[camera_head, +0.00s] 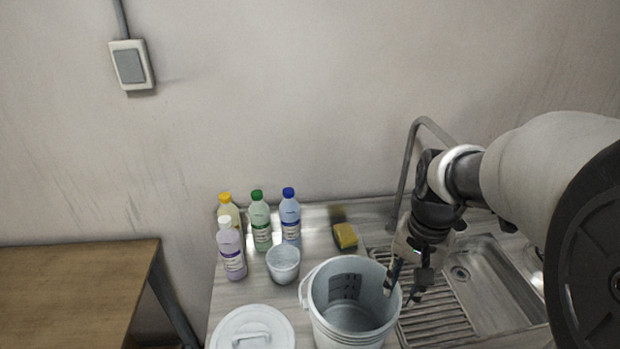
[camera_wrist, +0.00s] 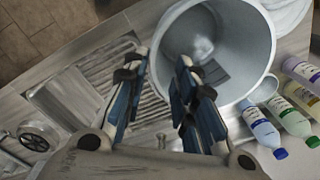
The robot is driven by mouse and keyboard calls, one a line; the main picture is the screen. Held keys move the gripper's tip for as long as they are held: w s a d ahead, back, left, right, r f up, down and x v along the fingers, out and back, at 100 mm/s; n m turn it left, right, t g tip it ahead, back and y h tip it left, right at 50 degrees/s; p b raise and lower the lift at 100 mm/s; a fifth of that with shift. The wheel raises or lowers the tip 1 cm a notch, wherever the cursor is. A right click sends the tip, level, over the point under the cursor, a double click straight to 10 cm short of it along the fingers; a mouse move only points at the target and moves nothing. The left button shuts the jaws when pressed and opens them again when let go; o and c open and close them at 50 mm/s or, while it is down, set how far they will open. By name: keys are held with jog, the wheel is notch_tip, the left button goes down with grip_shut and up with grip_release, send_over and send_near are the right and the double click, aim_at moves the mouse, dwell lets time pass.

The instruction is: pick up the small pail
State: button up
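The small pail (camera_head: 283,264) is a pale, open-topped container standing upright on the counter, between the bottles and a large bucket. In the wrist view a small part of it (camera_wrist: 264,89) seems to show beside the bucket's rim. My gripper (camera_head: 402,292) points down at the right edge of the large bucket, well to the right of the small pail.
The large white bucket (camera_head: 322,313) stands open between my gripper and the small pail. Several bottles (camera_head: 261,222) stand behind and left of the pail. A white lid (camera_head: 230,328) lies in front. A yellow sponge (camera_head: 345,236), tap (camera_head: 408,160) and sink (camera_head: 490,285) are to the right.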

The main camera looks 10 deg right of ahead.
aim_at(395, 310)
jog(key=f+b, duration=0.1)
jog(key=f, duration=0.2)
jog(key=f+b, duration=0.1)
jog(key=f, duration=0.3)
jog(key=f+b, duration=0.2)
jog(key=f, duration=0.1)
jog(key=shift+s+a+f, duration=0.1)
jog(key=shift+a+f, duration=0.15)
jog(key=shift+f, duration=0.05)
jog(key=shift+a+f+b, duration=0.2)
jog(key=shift+f+b, duration=1.3)
jog(key=shift+f, duration=1.7)
jog(key=shift+c, duration=0.3)
grip_shut()
